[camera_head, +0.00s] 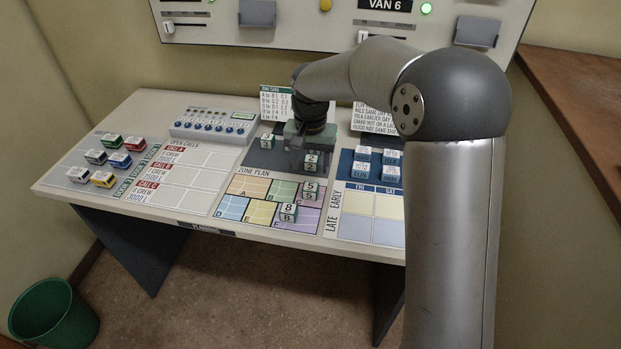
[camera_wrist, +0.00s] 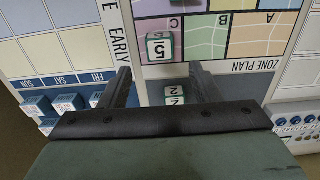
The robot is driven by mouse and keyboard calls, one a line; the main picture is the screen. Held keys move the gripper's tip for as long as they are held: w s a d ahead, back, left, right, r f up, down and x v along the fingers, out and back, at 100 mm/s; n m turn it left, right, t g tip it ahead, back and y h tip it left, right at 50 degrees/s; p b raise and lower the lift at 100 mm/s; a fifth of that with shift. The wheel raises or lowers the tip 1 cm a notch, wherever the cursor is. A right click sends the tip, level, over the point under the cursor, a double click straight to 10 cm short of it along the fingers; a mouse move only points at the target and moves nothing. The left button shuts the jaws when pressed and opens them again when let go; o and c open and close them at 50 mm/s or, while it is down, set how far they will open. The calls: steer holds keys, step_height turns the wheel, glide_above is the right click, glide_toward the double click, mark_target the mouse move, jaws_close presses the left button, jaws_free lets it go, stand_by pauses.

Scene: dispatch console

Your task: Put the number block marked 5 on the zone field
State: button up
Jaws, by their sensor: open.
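The number block marked 5 (camera_head: 310,189) is white and green and stands on the zone plan (camera_head: 236,206), toward its right side. In the wrist view the block 5 (camera_wrist: 159,47) rests on the purple field marked C (camera_wrist: 150,28). My gripper (camera_head: 300,158) is over the dark strip behind the zone plan. In the wrist view my gripper (camera_wrist: 161,76) is open, its fingers apart. The block marked 2 (camera_wrist: 174,94) shows between the fingers, and it stands in the head view (camera_head: 312,161) just behind the 5. I cannot tell whether the fingers touch it.
A block marked 8 (camera_head: 289,212) stands on the zone plan's front fields. Another number block (camera_head: 267,141) is on the dark strip to the left. Blue-white blocks (camera_head: 376,162) stand by the shift grid at right. Toy vans (camera_head: 103,179) are at far left; a button box (camera_head: 213,125) is behind.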

steer(key=s+d+r+n, duration=0.1)
steer(key=s+d+r, duration=0.25)
steer(key=s, duration=0.25)
steer(key=s+d+r, duration=0.2)
steer(key=s+d, duration=0.3)
steer(key=s, duration=0.2)
steer(key=s+d+f, duration=0.2)
steer(key=s+d, duration=0.1)
steer(key=s, duration=0.5)
steer(key=s+d+f+n, duration=0.1)
steer(key=s+d+f, duration=0.1)
steer(key=s, duration=0.6)
steer(key=shift+d, duration=0.8)
